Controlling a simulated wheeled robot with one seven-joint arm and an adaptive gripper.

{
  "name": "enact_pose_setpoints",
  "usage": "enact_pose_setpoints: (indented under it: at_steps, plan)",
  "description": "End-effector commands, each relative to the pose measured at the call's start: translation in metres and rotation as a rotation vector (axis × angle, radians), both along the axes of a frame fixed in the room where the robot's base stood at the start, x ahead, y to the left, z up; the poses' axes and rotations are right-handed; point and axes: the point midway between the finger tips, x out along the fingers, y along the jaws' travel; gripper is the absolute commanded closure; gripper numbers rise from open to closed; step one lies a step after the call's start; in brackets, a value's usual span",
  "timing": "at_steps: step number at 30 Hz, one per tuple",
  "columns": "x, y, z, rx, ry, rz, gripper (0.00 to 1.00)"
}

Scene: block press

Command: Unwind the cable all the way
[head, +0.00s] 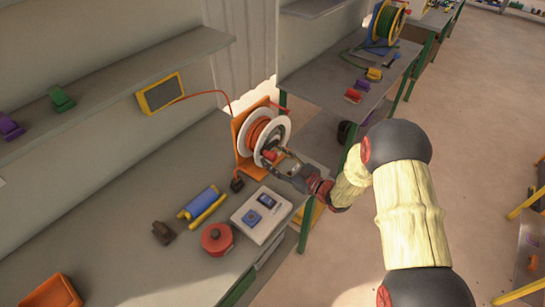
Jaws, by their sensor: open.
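A cable reel with white side discs (281,126) stands on an orange bracket (240,129) near the workbench's far right end. Red-orange cable (258,130) is wound on its core. A length of red cable (206,93) runs from the reel, up and left, to a yellow-framed dark panel (160,93). A dark plug (237,184) lies on the bench below the bracket. My gripper (272,155) is open at the lower front of the reel, its fingers close to the near disc. I cannot tell whether they touch it.
A grey box with blue controls (262,215), a red round container (216,239), a blue roll on a yellow holder (202,203) and a brown object (163,232) stand on the bench. An orange tray (50,291) is at lower left. The bench's left middle is clear.

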Motion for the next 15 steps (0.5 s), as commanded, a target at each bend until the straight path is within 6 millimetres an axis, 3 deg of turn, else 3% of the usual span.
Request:
enact_pose_setpoints:
  at_steps: [13, 15]
  plan:
    - [0.0082, 0.0100, 0.0000, 0.001, 0.002, 0.000, 0.53]
    - [0.0081, 0.0100, 0.0000, 0.001, 0.001, 0.000, 0.57]
